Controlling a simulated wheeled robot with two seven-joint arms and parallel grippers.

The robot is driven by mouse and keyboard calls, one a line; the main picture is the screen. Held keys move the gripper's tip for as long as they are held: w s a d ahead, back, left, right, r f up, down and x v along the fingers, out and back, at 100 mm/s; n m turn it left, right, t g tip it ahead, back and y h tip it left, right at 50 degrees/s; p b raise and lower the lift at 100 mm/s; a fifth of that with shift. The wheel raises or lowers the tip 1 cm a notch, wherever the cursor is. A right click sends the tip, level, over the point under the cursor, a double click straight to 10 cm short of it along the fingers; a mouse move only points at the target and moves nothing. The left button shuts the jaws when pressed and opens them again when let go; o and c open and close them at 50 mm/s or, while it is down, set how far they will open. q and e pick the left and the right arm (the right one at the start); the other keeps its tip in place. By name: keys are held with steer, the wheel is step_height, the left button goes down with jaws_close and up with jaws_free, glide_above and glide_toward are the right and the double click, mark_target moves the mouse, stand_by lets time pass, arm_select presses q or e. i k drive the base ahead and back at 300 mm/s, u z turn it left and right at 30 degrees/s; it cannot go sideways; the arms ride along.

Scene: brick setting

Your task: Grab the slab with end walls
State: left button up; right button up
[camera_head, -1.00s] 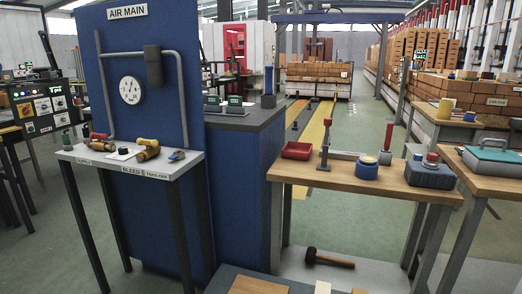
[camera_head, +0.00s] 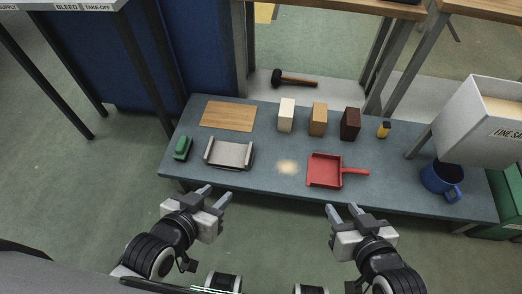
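The slab with end walls (camera_head: 229,154) is a light grey flat plate with a raised wall at its left and right ends. It lies on the blue-grey low table (camera_head: 262,182), left of centre near the front edge. My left gripper (camera_head: 216,194) is open and empty, in front of the table edge and just below the slab in the picture, apart from it. My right gripper (camera_head: 343,209) is open and empty, in front of the table below the red dustpan.
A green brush-like item (camera_head: 182,148) lies left of the slab, a wooden board (camera_head: 228,115) behind it. A pale sand pile (camera_head: 288,167) and red dustpan (camera_head: 325,170) lie right. Cream (camera_head: 286,115), tan (camera_head: 318,119) and dark (camera_head: 350,123) blocks stand behind. A blue mug (camera_head: 441,179) is far right.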

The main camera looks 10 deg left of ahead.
mark_target(218, 152)
steer(key=z, duration=2.25)
steer(key=k, duration=1.65)
steer(key=u, duration=2)
